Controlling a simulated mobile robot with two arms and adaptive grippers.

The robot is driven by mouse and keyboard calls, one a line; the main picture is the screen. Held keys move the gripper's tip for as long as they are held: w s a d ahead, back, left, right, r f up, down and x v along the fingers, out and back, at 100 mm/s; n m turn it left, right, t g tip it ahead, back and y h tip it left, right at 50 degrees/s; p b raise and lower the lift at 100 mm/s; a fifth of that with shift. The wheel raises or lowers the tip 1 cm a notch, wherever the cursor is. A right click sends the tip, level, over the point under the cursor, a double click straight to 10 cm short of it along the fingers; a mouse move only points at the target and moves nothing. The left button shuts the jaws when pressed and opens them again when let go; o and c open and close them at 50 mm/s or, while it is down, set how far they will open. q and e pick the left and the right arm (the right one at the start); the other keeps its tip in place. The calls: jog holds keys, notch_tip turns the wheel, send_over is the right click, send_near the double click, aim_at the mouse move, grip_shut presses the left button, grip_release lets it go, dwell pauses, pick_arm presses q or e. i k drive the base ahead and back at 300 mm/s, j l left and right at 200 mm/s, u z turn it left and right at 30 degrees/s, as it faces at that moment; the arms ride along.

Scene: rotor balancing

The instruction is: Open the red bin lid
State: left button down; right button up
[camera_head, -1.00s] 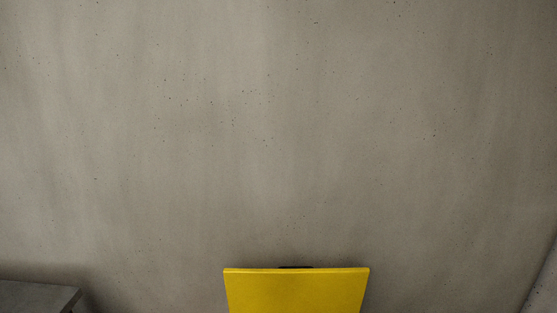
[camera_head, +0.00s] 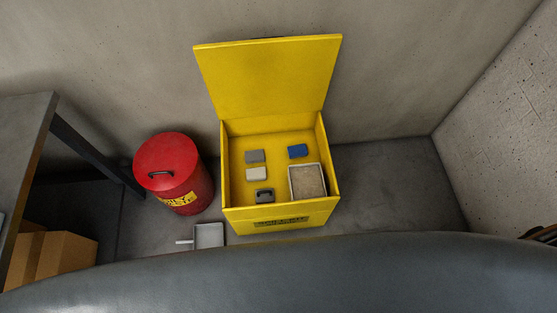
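The red bin (camera_head: 188,192) stands on the floor left of centre, with a yellow label on its front. Its round red lid (camera_head: 166,153) lies shut on top and has a dark handle. Neither of my grippers can be made out in the head view. A dark object at the far right edge is cut off and I cannot tell what it is.
A yellow box (camera_head: 281,220) with its lid raised stands right of the bin, holding small blocks and a tray. A grey dustpan (camera_head: 209,235) lies in front. A table (camera_head: 24,130) and cardboard box (camera_head: 66,262) are at left. Floor (camera_head: 395,185) at right is clear.

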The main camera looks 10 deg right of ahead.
aim_at(166, 160)
jog(key=u, duration=1.05)
